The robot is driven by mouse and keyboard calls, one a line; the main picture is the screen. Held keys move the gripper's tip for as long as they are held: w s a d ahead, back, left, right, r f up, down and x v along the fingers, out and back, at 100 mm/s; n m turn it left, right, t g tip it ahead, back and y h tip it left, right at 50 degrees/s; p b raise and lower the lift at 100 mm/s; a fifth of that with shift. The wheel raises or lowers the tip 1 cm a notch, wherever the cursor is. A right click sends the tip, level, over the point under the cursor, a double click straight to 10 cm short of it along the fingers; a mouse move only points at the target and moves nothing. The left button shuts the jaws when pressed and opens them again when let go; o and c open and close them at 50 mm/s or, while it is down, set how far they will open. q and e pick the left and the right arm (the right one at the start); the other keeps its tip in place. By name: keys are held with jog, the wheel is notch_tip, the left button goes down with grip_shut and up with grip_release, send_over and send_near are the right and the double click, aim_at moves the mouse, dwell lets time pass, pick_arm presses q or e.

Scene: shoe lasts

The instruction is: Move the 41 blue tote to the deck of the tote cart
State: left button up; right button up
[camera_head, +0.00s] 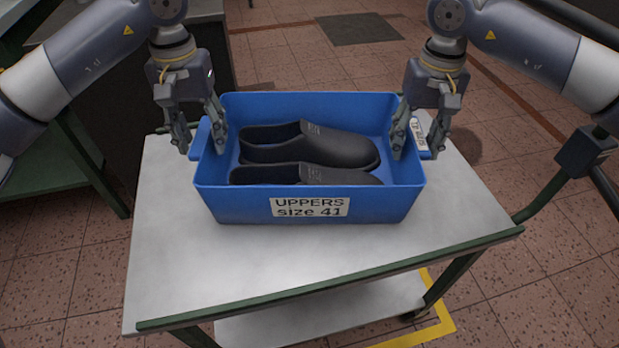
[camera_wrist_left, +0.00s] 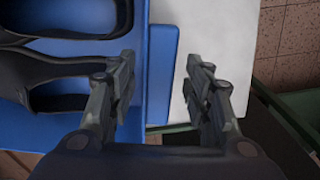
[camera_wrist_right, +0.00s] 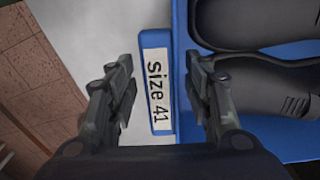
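The blue tote (camera_head: 240,206), labelled "UPPERS size 41", stands upright on the grey top deck of the tote cart (camera_head: 165,270) and holds black shoe uppers (camera_head: 310,145). My left gripper (camera_head: 200,140) is open at the tote's left end, with its fingers on either side of the left handle; the handle shows between them in the left wrist view (camera_wrist_left: 162,75). My right gripper (camera_head: 415,145) is open at the right end, its fingers on either side of the right handle, whose "size 41" label shows in the right wrist view (camera_wrist_right: 157,85). Contact cannot be told.
The deck is clear in front of the tote. The cart has a green front edge (camera_head: 330,285), a lower shelf (camera_head: 320,315) and a push handle post (camera_head: 560,185) at right. Yellow tape marks the floor.

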pick_arm(q)
jog(key=shift+d+r, duration=0.1)
pick_arm(e)
jog(key=shift+a, duration=0.1)
pick_arm(q)
jog(key=shift+r, duration=0.25)
notch_tip(320, 180, up, 11)
jog(key=shift+r, duration=0.15)
pick_arm(e)
notch_tip(320, 180, up, 12)
dwell(0.5)
dwell(0.4)
